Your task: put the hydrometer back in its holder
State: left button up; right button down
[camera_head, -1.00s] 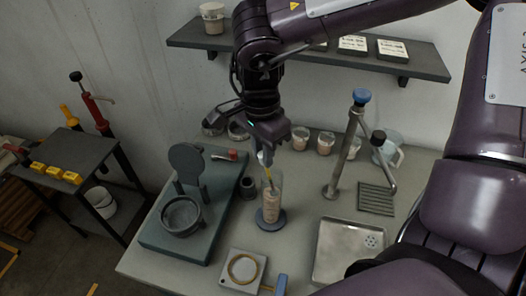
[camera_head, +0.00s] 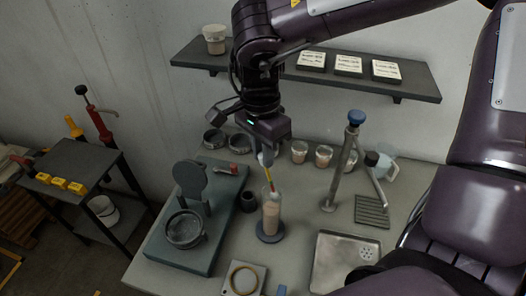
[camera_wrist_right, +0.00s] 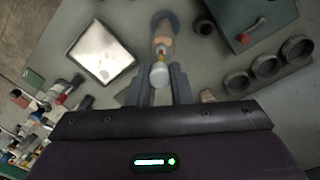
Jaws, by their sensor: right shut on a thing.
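My right gripper (camera_head: 266,157) is shut on the hydrometer (camera_head: 269,182), a thin stem with yellow and red marks, held upright and slightly tilted. The right wrist view shows its pale top (camera_wrist_right: 159,75) between the fingers (camera_wrist_right: 160,88). Its lower end is at or just inside the mouth of a clear cylinder (camera_head: 270,219) of tan liquid on a dark round base; I cannot tell how deep. A short dark open cup (camera_head: 249,202), possibly the holder, stands just left of the cylinder and looks empty. My left gripper is not in view.
A green-grey board (camera_head: 178,253) with a round pan and upright disc lies left. A tap column (camera_head: 341,170), drain grate (camera_head: 372,211) and metal tray (camera_head: 335,265) are right. Several cups stand behind; a wall shelf (camera_head: 420,82) is above.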

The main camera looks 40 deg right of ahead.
jog(key=shift+r+p, duration=1.8)
jog(key=shift+r, duration=0.8)
